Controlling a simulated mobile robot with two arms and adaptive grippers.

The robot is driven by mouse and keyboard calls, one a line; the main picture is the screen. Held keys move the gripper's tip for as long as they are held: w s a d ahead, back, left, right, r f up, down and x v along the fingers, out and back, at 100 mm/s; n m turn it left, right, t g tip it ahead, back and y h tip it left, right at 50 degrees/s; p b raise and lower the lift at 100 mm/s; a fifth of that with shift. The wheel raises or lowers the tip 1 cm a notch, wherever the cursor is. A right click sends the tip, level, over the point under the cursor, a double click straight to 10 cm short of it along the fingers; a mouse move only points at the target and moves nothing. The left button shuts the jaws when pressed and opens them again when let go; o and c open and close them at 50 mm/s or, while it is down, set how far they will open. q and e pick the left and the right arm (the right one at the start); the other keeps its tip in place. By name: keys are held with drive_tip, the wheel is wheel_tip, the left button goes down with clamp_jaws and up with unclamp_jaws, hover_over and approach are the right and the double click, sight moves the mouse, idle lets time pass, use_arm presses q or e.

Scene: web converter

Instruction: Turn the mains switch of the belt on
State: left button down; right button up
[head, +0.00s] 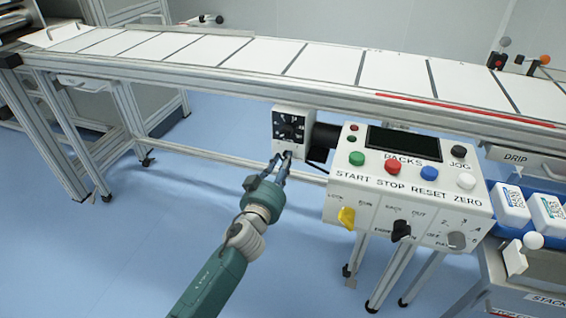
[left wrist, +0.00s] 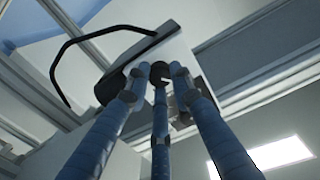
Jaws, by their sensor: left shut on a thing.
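A small white box (head: 278,143) hangs under the belt's front rail. It has a large black dial on its face and a small dark knob (head: 288,154) below it, which may be the mains switch; its lettering is too small to read. My left gripper (head: 282,164) reaches up to this lower knob from below. In the left wrist view, its blue fingers (left wrist: 161,88) are closed around a round dark knob (left wrist: 160,71) on the box. The fingers partly hide the knob, and I cannot tell which position it points to.
Right of the box is a control panel (head: 383,215) with coloured buttons, a yellow knob (head: 347,217), a black knob and a grey knob. The belt (head: 270,58) runs above. Blue bins with white packs stand at the right. The blue floor is clear at left.

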use_arm(q)
drive_tip(key=shift+s+d+r+m+p, duration=0.1)
drive_tip(key=shift+d+m+p, duration=0.1)
drive_tip(key=shift+m, duration=4.15)
drive_tip(key=shift+d+r+m+p, duration=0.1)
drive_tip(key=shift+m+p, duration=0.1)
drive_tip(key=shift+m, duration=4.15)
use_arm(e)
drive_tip(key=shift+s+x, duration=0.15)
drive_tip(key=shift+x, duration=0.6)
drive_tip(key=shift+s+x, duration=0.1)
drive_tip(key=shift+x, duration=0.7)
use_arm(q)
drive_tip(key=shift+f, duration=0.1)
use_arm(e)
drive_tip(key=shift+a, duration=0.1)
drive_tip(key=shift+w, duration=0.1)
use_arm(q)
drive_tip(key=c, duration=1.5)
unclamp_jaws()
drive_tip(key=shift+d, duration=0.1)
drive_tip(key=v, duration=1.2)
